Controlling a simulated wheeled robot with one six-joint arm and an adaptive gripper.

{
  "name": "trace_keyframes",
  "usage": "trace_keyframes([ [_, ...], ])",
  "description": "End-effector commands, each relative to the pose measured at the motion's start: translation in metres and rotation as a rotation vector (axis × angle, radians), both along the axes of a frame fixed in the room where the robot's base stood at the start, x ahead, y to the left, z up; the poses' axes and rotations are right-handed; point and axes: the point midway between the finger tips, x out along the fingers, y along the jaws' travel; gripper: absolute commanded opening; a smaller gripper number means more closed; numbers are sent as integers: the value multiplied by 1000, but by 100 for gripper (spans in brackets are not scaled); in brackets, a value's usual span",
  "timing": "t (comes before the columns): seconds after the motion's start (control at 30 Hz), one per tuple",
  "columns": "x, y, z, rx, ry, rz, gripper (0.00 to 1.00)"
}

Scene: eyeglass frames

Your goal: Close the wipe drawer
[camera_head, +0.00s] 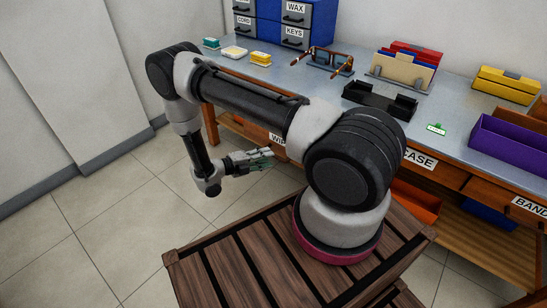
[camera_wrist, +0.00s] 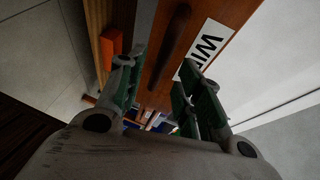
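The wipe drawer (camera_head: 278,137) is in the wooden front under the worktop, and my arm hides much of it in the head view. Only the start of its white label shows there. In the wrist view, its brown front carries a long dark handle (camera_wrist: 170,48) and the cut-off label "WI" (camera_wrist: 203,45). How far the drawer stands out I cannot tell. My gripper (camera_head: 262,158) is in front of the drawer, low beside the desk. In the wrist view, its green-padded fingers (camera_wrist: 160,88) are spread apart with nothing between them. Contact with the drawer is not clear.
The CASE drawer (camera_head: 440,172) and BAND drawer (camera_head: 525,208) are farther right. Orange (camera_head: 415,200) and blue (camera_head: 488,215) bins sit below. Glasses (camera_head: 328,62), a black tray (camera_head: 380,100) and a purple bin (camera_head: 510,140) stand on the worktop. Tiled floor (camera_head: 90,225) is clear at left.

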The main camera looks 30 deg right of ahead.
Motion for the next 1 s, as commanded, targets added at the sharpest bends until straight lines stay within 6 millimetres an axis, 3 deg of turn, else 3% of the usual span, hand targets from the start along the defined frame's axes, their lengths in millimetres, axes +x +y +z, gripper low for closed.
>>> trace_keyframes([
  [0.23,-2,-37,-6,1,-1,-3,35],
  [0.6,-2,-45,-8,1,-3,-2,35],
  [0.8,-2,-45,-8,1,-3,-2,1],
  [1.0,-2,-44,-8,2,-3,-2,0],
])
